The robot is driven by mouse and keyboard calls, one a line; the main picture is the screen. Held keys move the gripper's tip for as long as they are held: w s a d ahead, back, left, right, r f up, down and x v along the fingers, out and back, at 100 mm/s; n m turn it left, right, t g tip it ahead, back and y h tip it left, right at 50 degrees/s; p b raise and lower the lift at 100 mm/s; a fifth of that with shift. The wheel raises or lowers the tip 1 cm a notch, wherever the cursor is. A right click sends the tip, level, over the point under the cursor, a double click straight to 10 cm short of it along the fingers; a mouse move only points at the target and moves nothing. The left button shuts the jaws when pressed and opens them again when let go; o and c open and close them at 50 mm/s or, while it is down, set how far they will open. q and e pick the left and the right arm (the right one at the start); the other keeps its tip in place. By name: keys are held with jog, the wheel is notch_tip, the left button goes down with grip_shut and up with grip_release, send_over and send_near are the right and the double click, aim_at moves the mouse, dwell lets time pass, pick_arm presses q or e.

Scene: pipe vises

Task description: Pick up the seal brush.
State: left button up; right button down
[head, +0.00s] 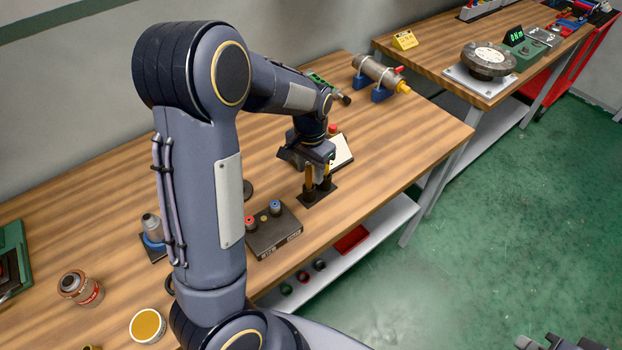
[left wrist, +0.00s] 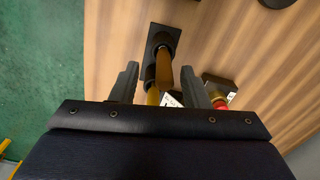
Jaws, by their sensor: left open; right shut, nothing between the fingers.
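The tools also show in the head view (head: 309,178). My left gripper (left wrist: 160,84) is open above the holder, with the handles showing between its fingers; contact cannot be made out. In the head view the left gripper (head: 318,164) partly covers the handle tops. My right gripper (head: 562,342) is shut and empty, far from the bench at lower right.
A dark box with red and blue knobs (head: 272,231) sits left of the holder. A white-topped block with a red button (head: 341,150) stands just behind the gripper. A clamped pipe (head: 380,75) lies farther back. The bench's front edge is close to the holder.

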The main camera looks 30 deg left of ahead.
aim_at(309, 189)
pick_arm(q)
jog(key=f, duration=0.4)
jog(key=shift+a+p, duration=0.25)
jog(key=shift+p, duration=0.05)
grip_shut()
